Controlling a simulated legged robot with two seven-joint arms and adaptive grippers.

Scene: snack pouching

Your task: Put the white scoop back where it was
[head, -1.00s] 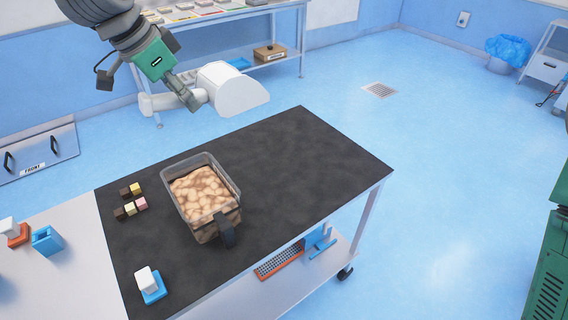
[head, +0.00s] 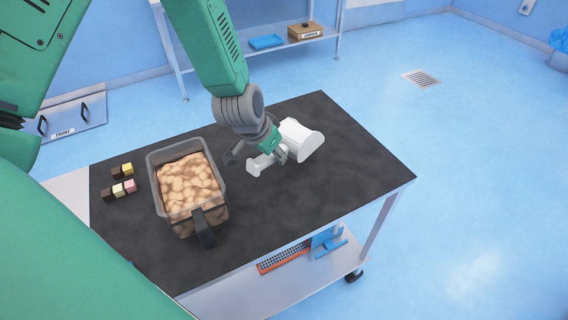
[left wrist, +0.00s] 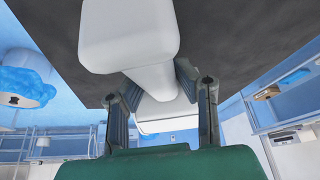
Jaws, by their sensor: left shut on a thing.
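The white scoop (head: 301,140) is at the right part of the black tabletop (head: 345,170) in the head view, right of the clear bin. My left gripper (head: 271,158) is shut on the scoop's handle. In the left wrist view the scoop (left wrist: 130,32) lies between the two fingers of my left gripper (left wrist: 155,85), with its wide part toward the top. Whether the scoop touches the tabletop or is just above it, I cannot tell. My right gripper is not seen.
A clear bin (head: 151,178) of light brown snacks, with a dark handle in front, stands left of the gripper. Several small coloured cubes (head: 121,188) lie left of it. A shelf below holds an orange rack (head: 284,258). The tabletop's right end is clear.

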